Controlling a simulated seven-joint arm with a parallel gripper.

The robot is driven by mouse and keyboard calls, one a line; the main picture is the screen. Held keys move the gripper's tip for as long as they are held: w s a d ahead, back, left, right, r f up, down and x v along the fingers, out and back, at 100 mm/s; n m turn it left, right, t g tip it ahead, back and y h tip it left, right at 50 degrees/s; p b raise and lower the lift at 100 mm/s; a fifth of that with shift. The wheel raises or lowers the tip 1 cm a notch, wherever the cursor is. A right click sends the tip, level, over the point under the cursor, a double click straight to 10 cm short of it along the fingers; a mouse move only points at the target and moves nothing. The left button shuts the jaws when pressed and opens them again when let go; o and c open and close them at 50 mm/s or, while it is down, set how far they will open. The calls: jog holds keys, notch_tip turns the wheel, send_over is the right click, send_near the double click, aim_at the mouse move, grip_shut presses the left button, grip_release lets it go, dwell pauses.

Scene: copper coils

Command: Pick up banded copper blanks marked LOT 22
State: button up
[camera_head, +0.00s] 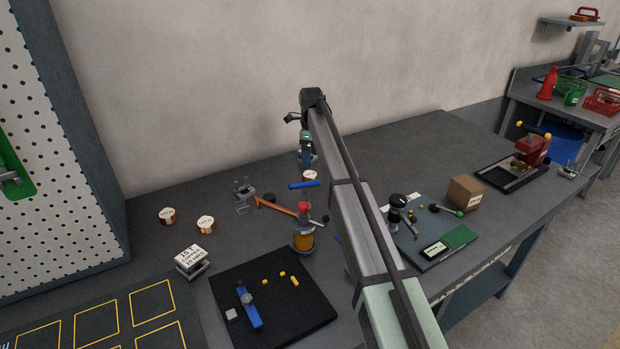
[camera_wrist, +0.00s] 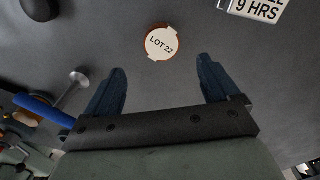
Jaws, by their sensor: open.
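A copper blank with a white round top marked LOT 22 (camera_wrist: 162,43) lies flat on the grey bench in the wrist view. My gripper (camera_wrist: 160,76) is open and empty, its two dark blue fingers apart, with the blank beyond the fingertips and roughly centred between them. In the head view my gripper (camera_head: 306,150) hangs above a copper blank (camera_head: 309,175), probably the same one. Two more white-topped copper blanks, one left (camera_head: 167,216) and one nearer (camera_head: 206,225), lie on the bench to the left. Their labels are too small to read in the head view.
A black mat (camera_head: 300,315) with small parts and a sign block (camera_head: 194,258) are nearer.

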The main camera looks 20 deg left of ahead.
aim_at(310, 174)
jog(key=f, duration=0.8)
jog(key=shift+w+a, duration=0.15)
jog(key=shift+a, duration=0.05)
jog(key=c, duration=1.3)
jog(key=shift+o, duration=0.2)
